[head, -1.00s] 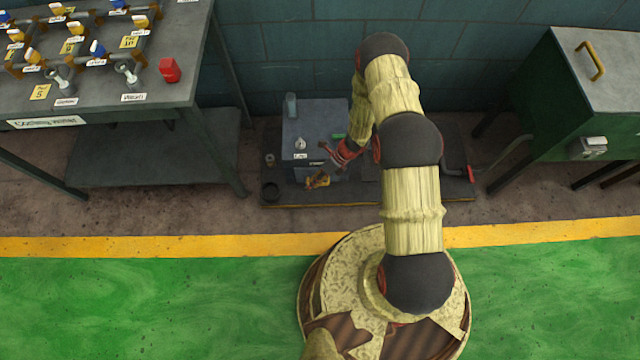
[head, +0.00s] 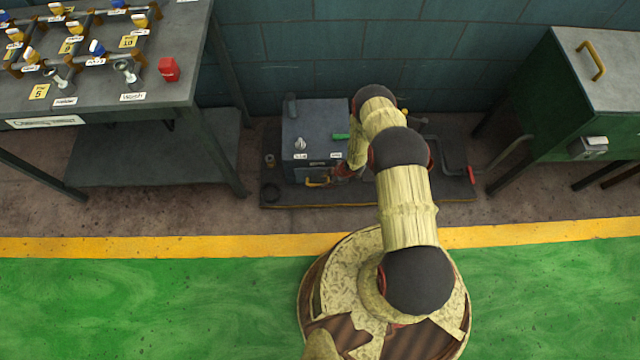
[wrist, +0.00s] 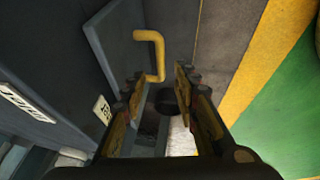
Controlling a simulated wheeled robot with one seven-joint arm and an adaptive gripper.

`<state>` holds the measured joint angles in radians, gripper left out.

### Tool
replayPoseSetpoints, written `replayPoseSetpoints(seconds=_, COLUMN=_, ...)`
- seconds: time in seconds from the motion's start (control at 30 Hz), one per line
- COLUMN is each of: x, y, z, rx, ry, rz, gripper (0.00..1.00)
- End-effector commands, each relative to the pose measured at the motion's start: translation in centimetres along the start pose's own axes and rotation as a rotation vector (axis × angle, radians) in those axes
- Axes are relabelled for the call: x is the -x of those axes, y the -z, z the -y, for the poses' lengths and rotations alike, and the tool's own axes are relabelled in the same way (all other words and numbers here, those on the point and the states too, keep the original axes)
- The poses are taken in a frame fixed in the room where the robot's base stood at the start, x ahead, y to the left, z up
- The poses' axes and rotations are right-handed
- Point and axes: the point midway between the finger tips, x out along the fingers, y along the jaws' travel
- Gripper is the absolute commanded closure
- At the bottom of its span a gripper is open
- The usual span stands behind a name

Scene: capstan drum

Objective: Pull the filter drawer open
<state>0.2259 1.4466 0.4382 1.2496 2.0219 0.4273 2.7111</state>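The filter drawer's front (wrist: 115,40) is a dark grey panel with a yellow bent handle (wrist: 153,50) in the wrist view. In the head view the handle (head: 317,183) shows low on the front of a grey cabinet (head: 315,125). My gripper (wrist: 160,76) is open, with one finger on each side of the picture. The near end of the handle shows between the fingertips, and I cannot tell whether they touch it. In the head view my gripper (head: 343,171) is just right of the handle, partly hidden by my arm.
The cabinet stands on a dark base plate (head: 410,190) with pipework at its right. A valve table (head: 125,100) stands at the left and a green cabinet (head: 590,100) at the right.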

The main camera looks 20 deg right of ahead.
Motion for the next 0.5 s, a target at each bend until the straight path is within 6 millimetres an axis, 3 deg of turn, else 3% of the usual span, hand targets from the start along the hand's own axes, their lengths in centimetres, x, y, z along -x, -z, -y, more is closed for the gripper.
replayPoseSetpoints(seconds=0.3, x=-5.0, y=-0.1, z=0.2, rx=0.006, ry=0.001, rz=-0.001, gripper=0.70)
replayPoseSetpoints(seconds=0.5, x=-7.0, y=0.0, z=0.1, rx=0.006, ry=0.001, rz=0.000, gripper=0.70)
